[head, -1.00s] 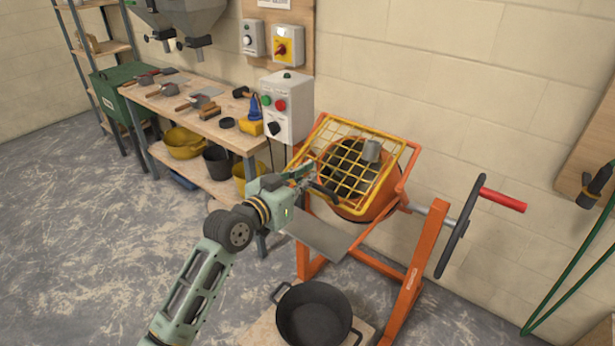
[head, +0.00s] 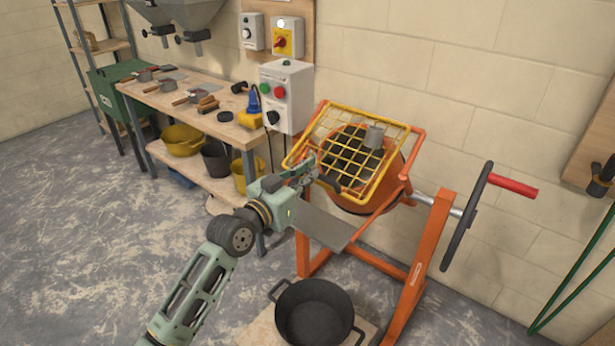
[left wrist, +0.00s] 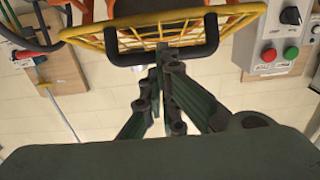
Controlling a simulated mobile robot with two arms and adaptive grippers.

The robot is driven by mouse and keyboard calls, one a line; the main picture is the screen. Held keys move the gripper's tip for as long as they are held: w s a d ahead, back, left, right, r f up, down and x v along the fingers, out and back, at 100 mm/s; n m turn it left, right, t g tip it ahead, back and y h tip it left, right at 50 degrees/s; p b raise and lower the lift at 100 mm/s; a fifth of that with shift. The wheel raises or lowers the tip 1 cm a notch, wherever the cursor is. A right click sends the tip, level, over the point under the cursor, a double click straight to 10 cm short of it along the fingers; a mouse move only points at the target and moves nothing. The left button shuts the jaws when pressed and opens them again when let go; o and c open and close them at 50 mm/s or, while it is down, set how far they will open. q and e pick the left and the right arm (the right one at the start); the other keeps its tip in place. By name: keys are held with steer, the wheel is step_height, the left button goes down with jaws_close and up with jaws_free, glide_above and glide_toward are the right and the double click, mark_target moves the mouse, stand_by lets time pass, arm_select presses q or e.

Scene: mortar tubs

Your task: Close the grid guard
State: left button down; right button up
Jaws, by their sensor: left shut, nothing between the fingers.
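The yellow grid guard (head: 322,133) sits tilted over the mouth of the orange mixer drum (head: 385,195). Its lower front edge carries a black handle (head: 328,183). My left gripper (head: 314,166) is shut and empty, close to that handle at the guard's lower left edge. In the left wrist view, the guard (left wrist: 215,38) spans the top and the handle (left wrist: 205,45) passes just beyond my shut fingers (left wrist: 166,58). I cannot tell whether they touch. My right gripper is not in view.
A black tub (head: 313,318) stands on a board below the mixer. A workbench (head: 172,98) with trowels and a control box (head: 286,97) stand to the left. The mixer's wheel (head: 466,215) with its red grip is on the right. The floor at left is clear.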

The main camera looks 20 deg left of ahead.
mark_target(320, 185)
arm_select(q)
steer(key=f+b, duration=0.1)
steer(key=f, duration=0.1)
steer(key=w+f+b, duration=0.1)
steer(key=f, duration=0.1)
steer(key=f+b, duration=0.1)
steer(key=f, duration=0.1)
steer(key=shift+w+d+b, duration=0.25)
steer(key=shift+w+b, duration=0.05)
steer(key=shift+b, duration=0.05)
